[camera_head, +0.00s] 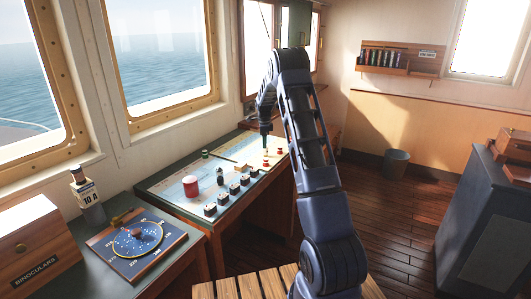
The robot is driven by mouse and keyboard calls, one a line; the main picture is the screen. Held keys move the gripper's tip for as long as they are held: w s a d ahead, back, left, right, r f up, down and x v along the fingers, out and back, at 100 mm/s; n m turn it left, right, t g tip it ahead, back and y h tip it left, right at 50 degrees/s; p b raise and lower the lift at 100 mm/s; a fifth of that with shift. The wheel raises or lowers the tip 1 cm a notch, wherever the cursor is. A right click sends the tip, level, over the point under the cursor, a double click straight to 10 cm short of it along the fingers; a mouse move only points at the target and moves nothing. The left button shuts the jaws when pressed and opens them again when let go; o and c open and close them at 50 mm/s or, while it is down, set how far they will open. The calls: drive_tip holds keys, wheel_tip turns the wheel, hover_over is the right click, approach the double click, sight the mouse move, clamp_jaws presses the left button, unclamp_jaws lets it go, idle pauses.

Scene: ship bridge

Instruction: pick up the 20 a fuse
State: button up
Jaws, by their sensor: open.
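I cannot make out a fuse marked 20 A. My gripper (265,144) points down over the far right part of the chart table (172,186). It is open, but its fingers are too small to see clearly. Small red-and-white pieces (278,151) stand on the table close to it; whether it touches any is unclear. My arm hides part of the area behind it.
The chart table also bears a red cylinder (190,186), a small dark bottle-like piece (205,154) and several black blocks (222,197). A star dial board (137,238) and binoculars box (34,247) are at left. A grey cabinet (487,215) stands right; wooden floor lies between.

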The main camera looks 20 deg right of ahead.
sight(266, 150)
drive_tip(key=shift+s+d+f, duration=0.1)
drive_tip(key=shift+d+f, duration=0.05)
drive_tip(key=shift+f, duration=1.25)
drive_tip(key=shift+d+f, duration=0.15)
drive_tip(key=shift+f, duration=1.25)
drive_tip(key=c, duration=1.1)
drive_tip(key=shift+o, duration=0.2)
drive_tip(key=shift+r, duration=0.1)
